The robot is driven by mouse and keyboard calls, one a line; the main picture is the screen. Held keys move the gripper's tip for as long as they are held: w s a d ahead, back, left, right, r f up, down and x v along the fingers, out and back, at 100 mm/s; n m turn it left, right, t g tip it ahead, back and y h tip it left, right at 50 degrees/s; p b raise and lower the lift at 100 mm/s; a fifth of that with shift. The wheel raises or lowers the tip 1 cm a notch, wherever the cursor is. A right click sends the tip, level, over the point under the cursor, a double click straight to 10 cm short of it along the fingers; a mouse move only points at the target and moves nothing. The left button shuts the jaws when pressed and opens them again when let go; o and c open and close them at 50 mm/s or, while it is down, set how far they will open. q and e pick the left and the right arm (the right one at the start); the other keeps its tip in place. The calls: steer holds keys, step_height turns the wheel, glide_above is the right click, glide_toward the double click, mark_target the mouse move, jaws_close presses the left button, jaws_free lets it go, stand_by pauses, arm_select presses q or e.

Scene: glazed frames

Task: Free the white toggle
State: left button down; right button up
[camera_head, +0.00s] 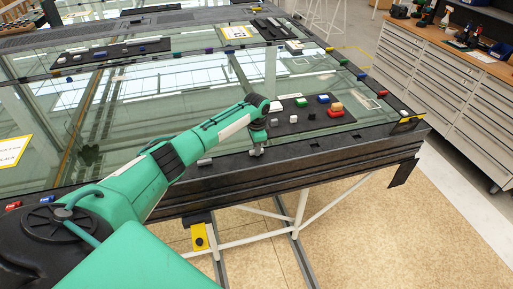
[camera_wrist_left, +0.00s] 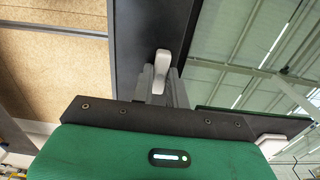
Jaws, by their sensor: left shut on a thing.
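The white toggle (camera_wrist_left: 163,62) stands on the dark frame profile in the left wrist view. My left gripper (camera_wrist_left: 161,82) is shut on it, one grey finger on each side of its near part; its far end shows beyond the fingertips. In the head view my left gripper (camera_head: 256,151) points down at the near dark rail of the glazed frame. There the toggle cannot be told apart from the fingers. My right gripper is in neither view.
A dark mat (camera_head: 313,121) with small coloured and white blocks lies on the glass behind my gripper. A red block (camera_head: 335,113) is on it. Another small light piece (camera_head: 205,162) sits on the near rail to the left. A workbench (camera_head: 445,42) stands at the right.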

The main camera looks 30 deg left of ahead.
arm_select(q)
steer(key=c, duration=1.4)
jaws_free()
steer(key=shift+r, duration=0.15)
step_height(320, 180, up, 14)
steer(key=b, duration=0.4)
steer(key=shift+f, duration=0.2)
